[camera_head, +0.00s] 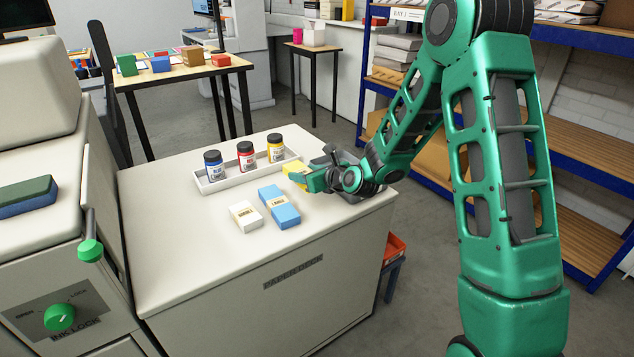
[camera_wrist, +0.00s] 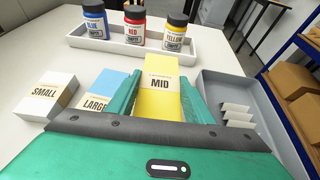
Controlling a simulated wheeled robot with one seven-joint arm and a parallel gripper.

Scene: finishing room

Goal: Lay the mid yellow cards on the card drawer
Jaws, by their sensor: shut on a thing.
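The mid yellow cards (camera_head: 292,168) are a yellow pack marked MID, which also shows upright in the wrist view (camera_wrist: 159,90). My gripper (camera_head: 304,176) is shut on the pack, with one green finger on each side, over the pale paper deck. A grey open tray (camera_head: 357,194), which looks like the card drawer, lies on the deck at its right end, partly hidden behind my gripper. In the wrist view the grey tray (camera_wrist: 212,80) is right of the yellow pack and has several white upright pieces inside. The pack is outside it.
A white pack marked SMALL (camera_head: 246,215) and a blue pack marked LARGE (camera_head: 279,207) lie on the paper deck (camera_head: 200,270). Behind them a white tray (camera_head: 215,184) holds blue, red and yellow ink bottles. The deck's front left is clear.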

